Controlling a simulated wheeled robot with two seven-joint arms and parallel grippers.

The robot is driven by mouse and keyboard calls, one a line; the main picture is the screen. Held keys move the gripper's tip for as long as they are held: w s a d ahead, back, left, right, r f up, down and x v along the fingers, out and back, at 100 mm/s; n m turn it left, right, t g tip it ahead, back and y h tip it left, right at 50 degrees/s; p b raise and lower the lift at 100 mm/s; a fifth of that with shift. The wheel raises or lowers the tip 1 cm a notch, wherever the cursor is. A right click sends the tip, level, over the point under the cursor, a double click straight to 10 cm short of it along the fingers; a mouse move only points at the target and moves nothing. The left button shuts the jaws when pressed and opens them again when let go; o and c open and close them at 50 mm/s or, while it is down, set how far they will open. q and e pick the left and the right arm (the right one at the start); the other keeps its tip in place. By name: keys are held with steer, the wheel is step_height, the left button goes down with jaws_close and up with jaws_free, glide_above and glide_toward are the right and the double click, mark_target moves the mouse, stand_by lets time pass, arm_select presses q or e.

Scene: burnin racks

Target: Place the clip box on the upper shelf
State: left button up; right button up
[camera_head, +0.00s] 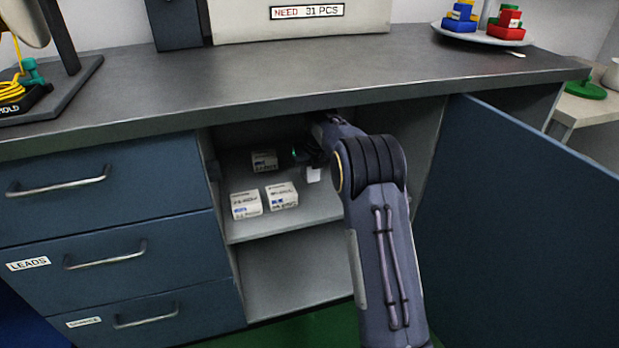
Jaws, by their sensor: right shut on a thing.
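My right arm reaches into the open cabinet, and my right gripper (308,157) is over the upper shelf (292,222). It is shut on a small pale box (313,175), taken as the clip box, mostly hidden by the gripper and arm. Whether this box touches the shelf cannot be told. Two white labelled boxes (246,204) (281,195) stand side by side on the shelf, left of the gripper. A darker labelled box (264,161) stands behind them. My left gripper is not in view.
The blue cabinet door (530,220) stands open on the right. Drawers with handles (105,258) are on the left. The lower compartment (290,270) looks empty where visible. The grey countertop (300,75) overhangs the opening. A plate (470,34) with coloured blocks stands on it.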

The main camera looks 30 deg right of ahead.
mark_target(310, 174)
steer(key=shift+w+d, duration=0.15)
steer(key=shift+w, duration=0.45)
step_height(310, 174, down, 4)
steer(key=b, duration=0.2)
steer(key=shift+r+b, duration=0.2)
steer(key=shift+b, duration=0.15)
steer(key=shift+r, duration=0.15)
steer(key=o, duration=1)
